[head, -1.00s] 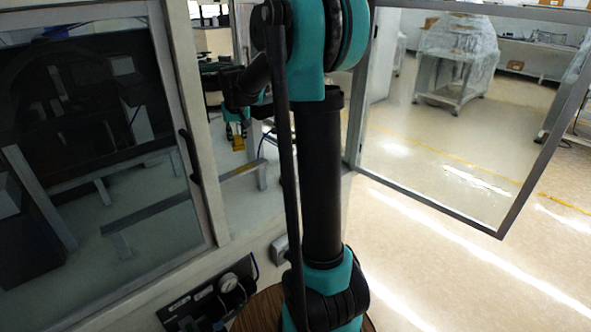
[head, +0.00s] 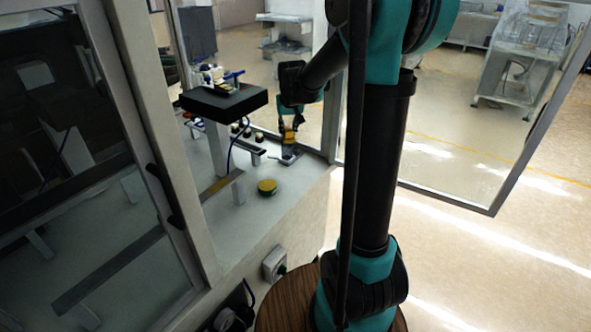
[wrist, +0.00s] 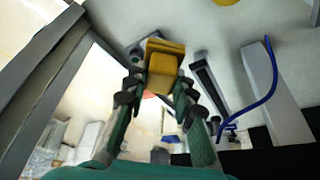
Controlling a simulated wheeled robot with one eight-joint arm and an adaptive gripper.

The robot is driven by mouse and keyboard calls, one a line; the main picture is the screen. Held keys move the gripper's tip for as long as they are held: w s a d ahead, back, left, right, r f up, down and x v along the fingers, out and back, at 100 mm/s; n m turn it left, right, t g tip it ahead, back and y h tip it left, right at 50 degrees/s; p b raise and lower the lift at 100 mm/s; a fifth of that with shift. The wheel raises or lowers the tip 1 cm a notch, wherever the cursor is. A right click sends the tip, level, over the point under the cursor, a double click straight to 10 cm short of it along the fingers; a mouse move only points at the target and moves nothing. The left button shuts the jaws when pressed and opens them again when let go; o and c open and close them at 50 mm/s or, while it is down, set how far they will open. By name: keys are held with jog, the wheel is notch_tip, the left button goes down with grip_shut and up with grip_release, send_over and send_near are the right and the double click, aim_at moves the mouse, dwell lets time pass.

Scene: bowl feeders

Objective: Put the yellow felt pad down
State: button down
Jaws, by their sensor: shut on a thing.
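My gripper (head: 289,127) is inside the cabinet, over the light worktop, at the far end of my arm. In the wrist view my gripper (wrist: 156,92) is shut on the yellow felt pad (wrist: 163,65), a small block held between its fingertips. The yellow felt pad also shows small below the fingers in the head view (head: 289,137). Just below it is a small grey fixture (head: 286,156) on the worktop. I cannot tell whether the pad touches it.
A round yellow-topped piece (head: 267,187) sits on the worktop (head: 262,215) nearer me. A black box-like platform (head: 224,101) stands left of my gripper, with a blue cable hanging below. The cabinet's open glass door (head: 480,150) and frame are at the right.

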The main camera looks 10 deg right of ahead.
notch_tip(320, 180, down, 17)
jog(key=shift+r, duration=0.1)
dwell(0.4)
jog(key=c, duration=1.3)
grip_release()
jog(key=shift+o, duration=0.2)
jog(key=v, duration=1.2)
jog(key=s+d+f, duration=0.2)
jog(key=s, duration=1.1)
jog(key=s+d+f, duration=0.2)
jog(key=s+f, duration=0.1)
jog(key=s, duration=1)
jog(key=shift+s+f, duration=0.15)
jog(key=shift+s, duration=0.05)
